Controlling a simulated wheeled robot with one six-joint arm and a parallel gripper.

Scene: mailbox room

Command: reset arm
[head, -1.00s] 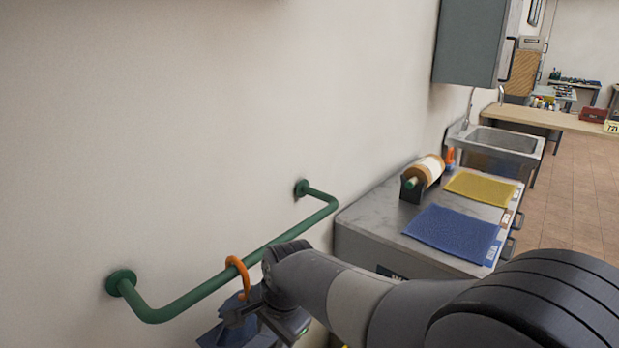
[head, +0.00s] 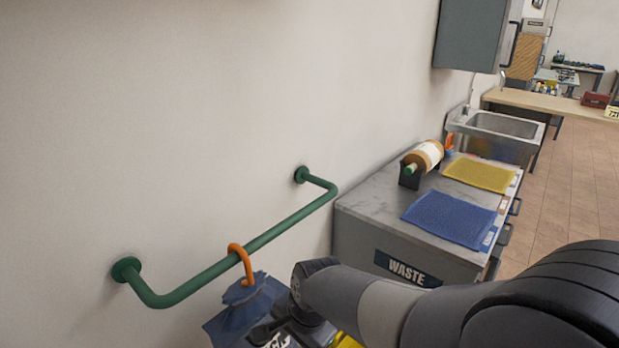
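My gripper (head: 284,328) is at the lower middle of the head view, at the end of my arm. It is just right of a dark blue cloth-like item (head: 245,303) that hangs by an orange hook (head: 243,262) over a green wall rail (head: 200,281). The gripper overlaps the lower part of the blue item in the picture; I cannot tell whether they touch. Its fingertips are too small and dark to show whether they are open or shut.
A grey cabinet marked WASTE (head: 405,268) stands right of the rail. A sink (head: 500,125) lies beyond. A wall cabinet (head: 475,36) hangs above.

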